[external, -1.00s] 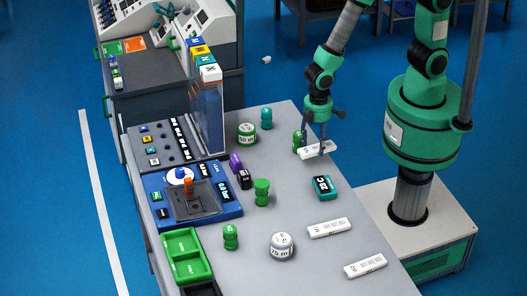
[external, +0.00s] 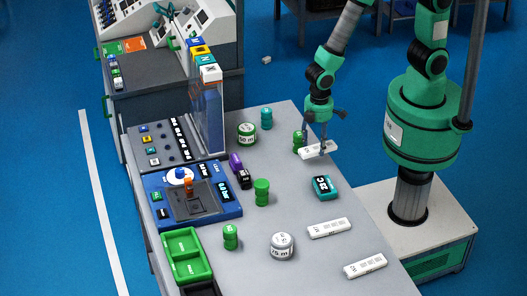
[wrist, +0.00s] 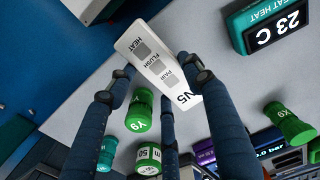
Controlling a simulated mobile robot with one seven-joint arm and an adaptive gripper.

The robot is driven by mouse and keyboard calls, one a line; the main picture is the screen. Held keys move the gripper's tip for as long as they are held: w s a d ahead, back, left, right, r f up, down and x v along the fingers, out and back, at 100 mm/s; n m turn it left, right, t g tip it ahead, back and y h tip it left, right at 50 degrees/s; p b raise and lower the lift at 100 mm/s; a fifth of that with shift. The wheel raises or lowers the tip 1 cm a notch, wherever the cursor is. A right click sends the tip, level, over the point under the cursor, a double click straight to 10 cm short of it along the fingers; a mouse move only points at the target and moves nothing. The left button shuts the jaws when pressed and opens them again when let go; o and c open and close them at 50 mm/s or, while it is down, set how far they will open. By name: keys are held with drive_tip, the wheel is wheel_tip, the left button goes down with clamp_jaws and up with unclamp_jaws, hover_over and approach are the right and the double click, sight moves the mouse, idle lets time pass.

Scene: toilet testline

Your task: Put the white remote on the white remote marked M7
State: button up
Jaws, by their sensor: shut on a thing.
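My gripper (external: 314,148) is shut on a white remote (external: 318,151) near the far right edge of the table. In the wrist view the held remote (wrist: 152,62) lies between the dark fingers, with grey buttons labelled HEAT, FLUSH and PAIR and a mark that looks like N5. Two other white remotes lie flat on the table in the external view, one at right of centre (external: 329,228) and one nearer the front (external: 366,265). Their marks are too small to read, so I cannot tell which is M7.
A teal display box (external: 321,187) stands between the gripper and the lying remotes. A grey-white round tin (external: 283,246) is left of them. A green cylinder (external: 298,139) stands close beside the gripper. Several green containers and a blue device (external: 160,218) occupy the left.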

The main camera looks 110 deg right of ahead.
drive_tip(key=a, duration=0.3)
drive_tip(key=a+p, duration=0.1)
drive_tip(key=a, duration=0.3)
drive_tip(key=a+r, duration=0.1)
drive_tip(key=a, duration=0.3)
drive_tip(key=shift+r, duration=0.1)
drive_tip(key=shift+m, duration=0.5)
drive_tip(key=s+a, duration=0.1)
drive_tip(key=a, duration=0.3)
drive_tip(key=s+a+p, duration=0.1)
drive_tip(key=a, duration=0.4)
drive_tip(key=s+a+r+p, duration=0.1)
drive_tip(key=a, duration=0.4)
drive_tip(key=shift+s, duration=0.35)
drive_tip(key=shift+w, duration=0.1)
drive_tip(key=b, duration=0.2)
hover_over(329, 225)
drive_tip(key=shift+w+f, duration=0.1)
drive_tip(key=shift+f, duration=0.6)
drive_tip(key=shift+f+b, duration=0.5)
drive_tip(key=shift+f, duration=1.25)
drive_tip(key=shift+f, duration=0.15)
